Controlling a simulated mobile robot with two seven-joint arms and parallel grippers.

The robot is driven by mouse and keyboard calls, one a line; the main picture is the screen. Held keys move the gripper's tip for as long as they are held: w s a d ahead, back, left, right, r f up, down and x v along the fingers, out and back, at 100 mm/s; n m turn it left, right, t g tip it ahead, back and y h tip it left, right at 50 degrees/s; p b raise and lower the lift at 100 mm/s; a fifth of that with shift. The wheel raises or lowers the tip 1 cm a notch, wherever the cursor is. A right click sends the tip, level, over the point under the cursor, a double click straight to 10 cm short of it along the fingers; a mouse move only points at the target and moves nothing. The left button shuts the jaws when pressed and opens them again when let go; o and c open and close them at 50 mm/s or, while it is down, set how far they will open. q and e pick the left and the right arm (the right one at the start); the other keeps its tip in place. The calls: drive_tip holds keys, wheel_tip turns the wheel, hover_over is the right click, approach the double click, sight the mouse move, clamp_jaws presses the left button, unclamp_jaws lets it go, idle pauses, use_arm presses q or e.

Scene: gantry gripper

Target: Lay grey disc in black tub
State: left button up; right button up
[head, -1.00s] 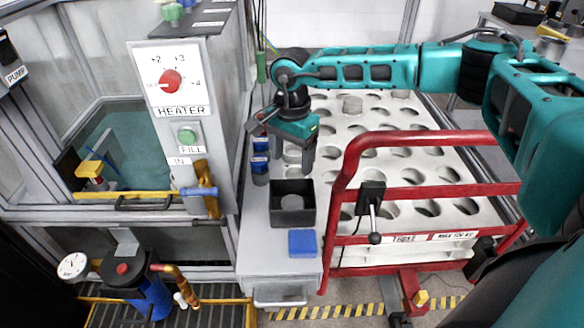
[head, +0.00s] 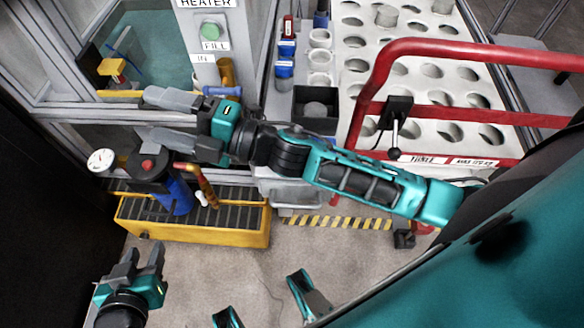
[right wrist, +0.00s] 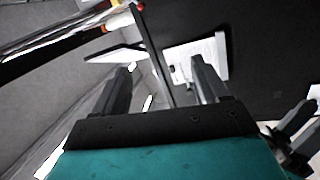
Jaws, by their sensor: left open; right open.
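A round grey disc (head: 316,109) lies inside the square black tub (head: 317,126), which stands on the narrow bench left of the red-railed cart. My right gripper (head: 143,114) is open and empty, well left of the tub, with its fingers pointing left in front of the tank frame. Its forearm passes just below the tub and hides the bench there. In the right wrist view its two fingers (right wrist: 160,82) are apart with nothing held. My left gripper (head: 142,252) is open and empty at the lower left, above the floor, far from the tub.
The red rail (head: 470,50) and white holed rack (head: 410,78) stand right of the tub. White cups (head: 320,40) and blue-labelled bottles (head: 285,58) stand behind it. A blue pump (head: 175,195) on a yellow-edged grating (head: 200,233) lies below my right gripper. The floor in front is open.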

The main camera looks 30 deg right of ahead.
drive_tip(key=s+d+f+m+h, duration=0.3)
drive_tip(key=d+f+m+h, duration=0.1)
drive_tip(key=m, duration=0.4)
drive_tip(key=s+d+f+m+g+h, duration=0.1)
drive_tip(key=s+d+f+m+h, duration=0.2)
drive_tip(key=d+f+m, duration=0.3)
drive_tip(key=s+d+f+m+g+h, duration=0.1)
drive_tip(key=s+d+f+m+h, duration=0.3)
drive_tip(key=f+m, duration=0.5)
drive_tip(key=shift+d+f+m+h, duration=0.2)
drive_tip(key=shift+d+m+h, duration=0.1)
drive_tip(key=shift+d+h, duration=0.65)
